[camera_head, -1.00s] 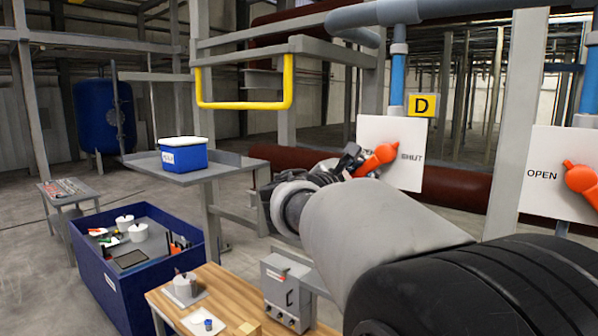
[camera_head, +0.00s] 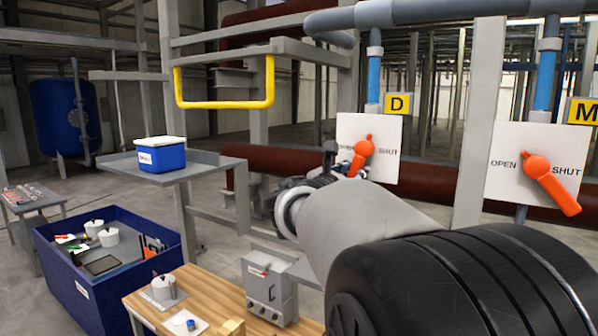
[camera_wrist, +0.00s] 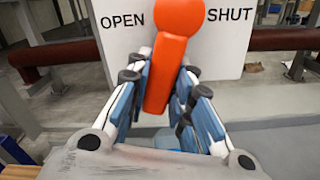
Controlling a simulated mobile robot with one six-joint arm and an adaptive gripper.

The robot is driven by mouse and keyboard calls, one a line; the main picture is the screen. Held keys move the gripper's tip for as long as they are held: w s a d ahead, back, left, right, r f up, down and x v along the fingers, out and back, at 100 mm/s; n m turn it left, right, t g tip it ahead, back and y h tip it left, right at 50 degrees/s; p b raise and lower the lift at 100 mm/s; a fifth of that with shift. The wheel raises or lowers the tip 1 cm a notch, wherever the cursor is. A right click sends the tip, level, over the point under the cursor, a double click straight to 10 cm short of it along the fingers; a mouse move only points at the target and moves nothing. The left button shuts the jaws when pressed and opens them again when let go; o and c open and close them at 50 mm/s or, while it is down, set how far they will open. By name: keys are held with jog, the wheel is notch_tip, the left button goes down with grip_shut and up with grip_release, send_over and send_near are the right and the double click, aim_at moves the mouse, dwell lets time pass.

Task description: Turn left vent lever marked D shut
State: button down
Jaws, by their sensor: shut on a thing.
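The orange vent lever D (camera_head: 360,154) sits on a white plate (camera_head: 385,135) below the yellow tag D (camera_head: 398,104). Its handle slopes down and slightly left from the round hub; it is on neither the OPEN nor the SHUT side fully. In the wrist view the lever (camera_wrist: 165,70) hangs nearly straight down, between the words OPEN and SHUT. My gripper (camera_wrist: 168,85) is shut on the handle, one finger on each side. In the head view my gripper (camera_head: 332,168) partly shows at the plate's lower left, and my arm covers the area below.
A second orange lever (camera_head: 550,182) on the right plate, tagged M (camera_head: 582,110), points down right. A dark red pipe (camera_head: 430,193) runs behind the plates. A yellow rail (camera_head: 225,104), blue box (camera_head: 162,157) and wooden bench (camera_head: 205,290) stand left.

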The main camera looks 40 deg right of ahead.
jog(key=n, duration=0.1)
jog(key=s+n, duration=0.1)
jog(key=n, duration=0.1)
jog(key=shift+s+d+f+p, duration=0.1)
jog(key=shift+s+d+p, duration=0.15)
jog(key=shift+d+p, duration=0.1)
jog(key=s+n+p, duration=0.1)
jog(key=s+n, duration=0.1)
jog(key=n, duration=0.1)
jog(key=shift+d+n+p, duration=0.3)
jog(key=shift+d+p, duration=0.05)
jog(key=shift+s+d+r+n+p, duration=0.15)
jog(key=shift+s+r+n+p, duration=0.2)
jog(key=shift+n+p, duration=0.45)
jog(key=shift+s+d+r+n+p, duration=0.25)
jog(key=shift+s+n+p, duration=0.25)
jog(key=shift+n, duration=0.65)
jog(key=shift+s+d+r+n+p, duration=0.1)
jog(key=shift+s+r+n+p, duration=0.25)
jog(key=shift+n+p, duration=0.5)
jog(key=shift+n, duration=0.3)
jog(key=c, duration=1.4)
grip_release()
